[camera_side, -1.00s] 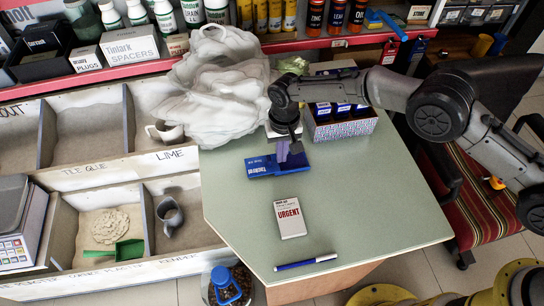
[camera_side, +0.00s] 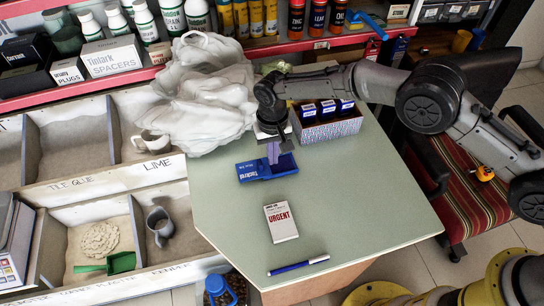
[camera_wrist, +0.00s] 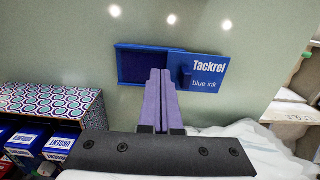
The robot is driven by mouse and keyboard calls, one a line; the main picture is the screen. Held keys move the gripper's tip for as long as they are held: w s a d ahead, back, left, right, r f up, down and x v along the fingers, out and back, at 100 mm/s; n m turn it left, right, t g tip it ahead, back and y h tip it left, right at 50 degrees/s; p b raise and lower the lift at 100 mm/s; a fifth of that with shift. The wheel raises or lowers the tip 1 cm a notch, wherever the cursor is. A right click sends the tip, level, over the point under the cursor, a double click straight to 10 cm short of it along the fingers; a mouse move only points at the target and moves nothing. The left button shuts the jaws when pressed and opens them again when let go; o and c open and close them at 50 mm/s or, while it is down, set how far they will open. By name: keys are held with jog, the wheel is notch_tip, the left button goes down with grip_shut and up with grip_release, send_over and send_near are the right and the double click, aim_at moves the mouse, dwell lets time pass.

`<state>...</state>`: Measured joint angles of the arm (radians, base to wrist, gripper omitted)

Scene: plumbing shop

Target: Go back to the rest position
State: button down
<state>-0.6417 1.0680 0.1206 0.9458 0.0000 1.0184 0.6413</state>
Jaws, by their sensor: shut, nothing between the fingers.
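My gripper (camera_side: 274,153) is above the green table (camera_side: 345,200), over the blue Tackrel ink pad (camera_side: 252,173). Its purple fingers are together and empty; they also show in the wrist view (camera_wrist: 160,75). In the wrist view the ink pad (camera_wrist: 208,69) lies flat with a dark recessed pad at one end and a blue lid with a small knob at the other. The fingertips overlap its near edge in that view; I cannot tell the exact gap.
A patterned box (camera_side: 330,130) of blue cartons stands right of my gripper. A white plastic bag (camera_side: 205,100) is close on its left. An URGENT card box (camera_side: 281,222) and a blue marker (camera_side: 298,266) lie toward the front. The table's middle right is clear.

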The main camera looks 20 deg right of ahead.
jog(key=shift+w+r, duration=0.1)
jog(key=shift+r, duration=2.35)
